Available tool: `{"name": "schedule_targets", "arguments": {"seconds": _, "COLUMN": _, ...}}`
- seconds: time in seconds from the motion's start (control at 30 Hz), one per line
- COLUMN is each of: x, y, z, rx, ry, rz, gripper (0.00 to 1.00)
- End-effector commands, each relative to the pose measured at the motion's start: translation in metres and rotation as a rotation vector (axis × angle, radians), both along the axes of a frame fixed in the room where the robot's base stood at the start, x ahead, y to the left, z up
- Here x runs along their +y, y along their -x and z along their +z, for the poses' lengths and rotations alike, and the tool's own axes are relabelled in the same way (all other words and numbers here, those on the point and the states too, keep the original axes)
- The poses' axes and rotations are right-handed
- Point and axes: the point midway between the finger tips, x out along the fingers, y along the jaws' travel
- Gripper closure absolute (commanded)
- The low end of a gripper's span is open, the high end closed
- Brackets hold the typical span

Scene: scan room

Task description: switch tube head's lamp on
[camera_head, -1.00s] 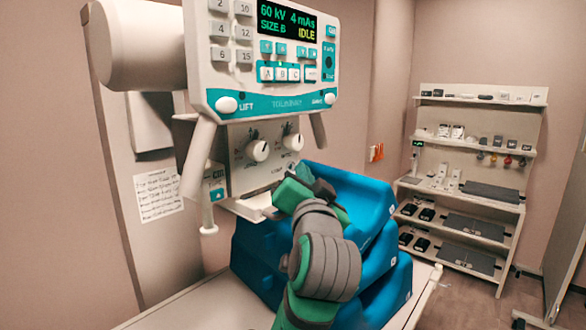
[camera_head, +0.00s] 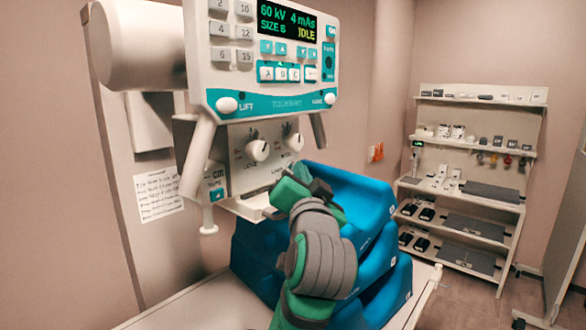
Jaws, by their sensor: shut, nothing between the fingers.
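The tube head (camera_head: 262,60) hangs at upper left, with a control panel whose display (camera_head: 287,20) reads 60 kV, 4 mAs, SIZE B, IDLE. Below the panel, a white box (camera_head: 240,175) carries two round knobs, a left knob (camera_head: 257,150) and a right knob (camera_head: 293,141). Small lettering under the right knob seems to begin "LAM", partly hidden by my gripper. My green and grey gripper (camera_head: 300,180) is shut and empty, just below the right knob at the box's lower right. Its fingertips are hard to make out, and I cannot tell whether they touch the box.
Blue stacked supports (camera_head: 260,255) stand on the white table (camera_head: 200,305) behind and beside my arm. A handwritten note (camera_head: 160,192) is on the left wall. A shelf unit (camera_head: 475,155) with small items stands at far right.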

Motion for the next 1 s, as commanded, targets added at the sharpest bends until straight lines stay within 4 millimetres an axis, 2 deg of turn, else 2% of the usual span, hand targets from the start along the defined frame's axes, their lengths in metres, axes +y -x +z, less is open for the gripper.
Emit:
{"name": "schedule_targets", "arguments": {"seconds": 0.4, "x": 0.0034, "y": -0.0023, "z": -0.0001, "rx": 0.000, "ry": 0.000, "rz": 0.001, "gripper": 1.00}}
{"name": "schedule_targets", "arguments": {"seconds": 1.0, "x": -0.0048, "y": 0.0035, "z": 0.0000, "rx": -0.001, "ry": 0.000, "rz": -0.001, "gripper": 1.00}}
